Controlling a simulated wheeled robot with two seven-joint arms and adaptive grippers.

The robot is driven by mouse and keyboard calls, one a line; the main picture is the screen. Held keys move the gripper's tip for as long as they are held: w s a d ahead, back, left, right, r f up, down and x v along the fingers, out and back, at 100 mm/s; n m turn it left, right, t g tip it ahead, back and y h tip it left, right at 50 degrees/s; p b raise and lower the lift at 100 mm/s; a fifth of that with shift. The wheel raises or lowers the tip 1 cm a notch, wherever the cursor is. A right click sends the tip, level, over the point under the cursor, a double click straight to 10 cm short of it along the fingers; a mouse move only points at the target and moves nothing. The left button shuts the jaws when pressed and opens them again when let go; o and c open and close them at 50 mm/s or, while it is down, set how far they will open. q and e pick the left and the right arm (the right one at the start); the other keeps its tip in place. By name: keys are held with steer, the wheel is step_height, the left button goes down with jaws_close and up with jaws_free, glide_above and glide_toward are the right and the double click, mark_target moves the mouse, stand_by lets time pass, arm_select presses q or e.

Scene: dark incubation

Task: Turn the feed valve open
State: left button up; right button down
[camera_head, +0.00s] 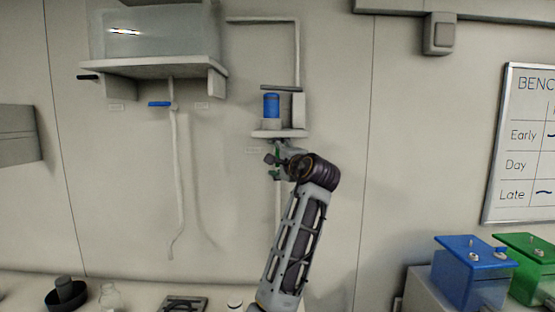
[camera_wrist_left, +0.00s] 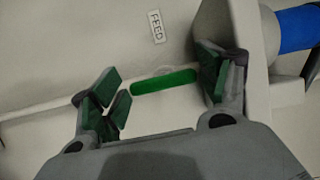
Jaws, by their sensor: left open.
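The feed valve's green handle (camera_wrist_left: 165,82) shows in the left wrist view, lying nearly level as a flat bar on a pale pipe, under a label reading FEED (camera_wrist_left: 156,26). My left gripper (camera_wrist_left: 162,88) is open, with one green-padded finger on each side of the handle. A gap shows at the left end; the right end is close to the right finger, and I cannot tell if they touch. In the head view my left gripper (camera_head: 274,164) is just below the small wall shelf (camera_head: 282,134), and the handle cannot be made out there. My right gripper is not in view.
A blue cylinder (camera_head: 272,105) stands on the small shelf, right above my gripper. A clear tank (camera_head: 150,35) with a blue lever (camera_head: 158,103) below it is at the left. Blue (camera_head: 470,270) and green (camera_head: 525,262) boxes stand at the lower right.

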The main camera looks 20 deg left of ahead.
arm_select(q)
steer(key=v, duration=0.7)
steer(key=shift+s+d, duration=0.25)
steer(key=shift+s, duration=0.1)
